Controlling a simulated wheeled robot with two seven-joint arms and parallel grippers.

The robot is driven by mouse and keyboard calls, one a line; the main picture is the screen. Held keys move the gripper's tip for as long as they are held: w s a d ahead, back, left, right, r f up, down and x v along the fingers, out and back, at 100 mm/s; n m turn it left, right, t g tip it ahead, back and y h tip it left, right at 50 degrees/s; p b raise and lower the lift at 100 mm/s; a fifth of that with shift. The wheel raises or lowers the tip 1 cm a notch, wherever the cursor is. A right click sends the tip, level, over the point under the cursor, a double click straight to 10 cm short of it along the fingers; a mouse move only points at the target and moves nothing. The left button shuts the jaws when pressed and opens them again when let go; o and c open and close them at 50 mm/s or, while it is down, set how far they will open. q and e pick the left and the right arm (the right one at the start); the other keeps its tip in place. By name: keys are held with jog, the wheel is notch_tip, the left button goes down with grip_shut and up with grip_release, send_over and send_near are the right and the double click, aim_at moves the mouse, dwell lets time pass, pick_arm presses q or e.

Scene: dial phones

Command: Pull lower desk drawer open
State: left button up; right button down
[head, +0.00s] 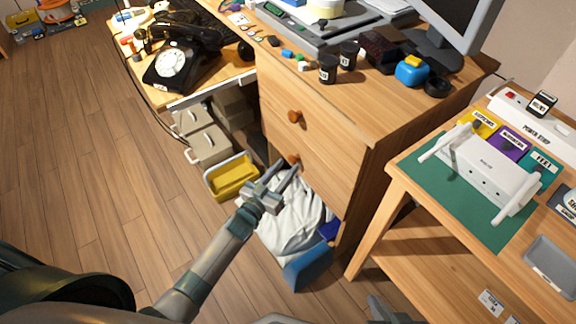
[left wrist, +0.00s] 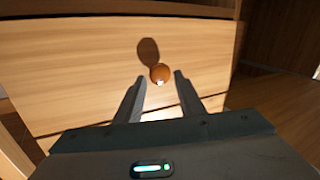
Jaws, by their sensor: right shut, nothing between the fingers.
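The wooden desk has an upper drawer with an orange-brown round knob (head: 295,117). Below it is the lower drawer (head: 322,182) with a similar knob (head: 292,160). The lower drawer front looks closed in the head view. My left gripper (head: 287,169) is at the lower knob, its two fingers apart. In the left wrist view, the knob (left wrist: 160,73) sits between and slightly beyond the open fingertips (left wrist: 159,80), with visible gaps on both sides. The drawer front (left wrist: 75,70) fills much of that view. My right gripper (head: 385,308) shows only partly at the bottom edge, away from the desk.
A bin with white cloth (head: 290,222) stands below the drawer, under my left gripper. A yellow bin (head: 232,178) and beige boxes (head: 209,145) stand to the left. A side table (head: 400,175) with a green mat is at right.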

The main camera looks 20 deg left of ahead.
pick_arm(q)
jog(key=shift+x, duration=1.2)
pick_arm(e)
jog(key=shift+w+a+r, duration=0.1)
jog(key=shift+a+r, duration=0.05)
jog(key=shift+a, duration=0.05)
